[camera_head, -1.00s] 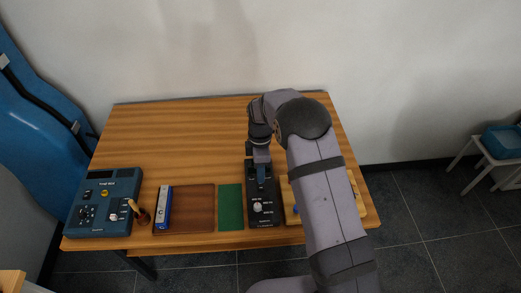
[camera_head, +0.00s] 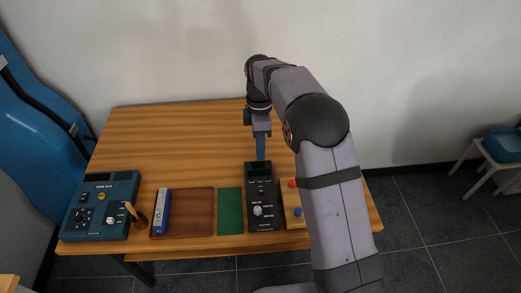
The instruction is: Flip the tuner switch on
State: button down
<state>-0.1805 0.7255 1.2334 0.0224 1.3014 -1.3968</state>
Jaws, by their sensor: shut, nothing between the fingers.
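A black box (camera_head: 262,212) with a dark display at its far end, small controls in the middle and a light knob (camera_head: 257,210) near the front stands at the table's front edge. A blue box (camera_head: 97,210) with a display, a yellow button, dark knobs and a light knob sits at the far left. The labels are too small to tell which box is the tuner, and the switch position cannot be read. My gripper (camera_head: 261,156) is shut and empty, pointing down at the far end of the black box; whether it touches cannot be told.
A green mat (camera_head: 230,211), a brown board (camera_head: 190,211), a blue-and-white harmonica-like bar (camera_head: 162,211) and a wooden-handled item (camera_head: 140,217) lie between the boxes. A wooden block (camera_head: 295,216) with red and blue knobs sits right, partly behind my arm. The table's back half (camera_head: 170,135) is clear.

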aim_at(261, 192)
jog(key=shift+s+f+b, duration=0.1)
jog(key=shift+b, duration=0.35)
jog(key=shift+s+b, duration=0.5)
jog(key=shift+b, duration=0.55)
jog(key=f+p, duration=0.1)
jog(key=f, duration=0.3)
jog(key=s+f+p, duration=0.1)
jog(key=f+p, duration=0.1)
jog(key=f, duration=0.3)
jog(key=f+p, duration=0.1)
jog(key=f, duration=0.3)
jog(key=shift+s+f, duration=0.3)
jog(key=shift+s, duration=0.05)
jog(key=shift+f, duration=0.15)
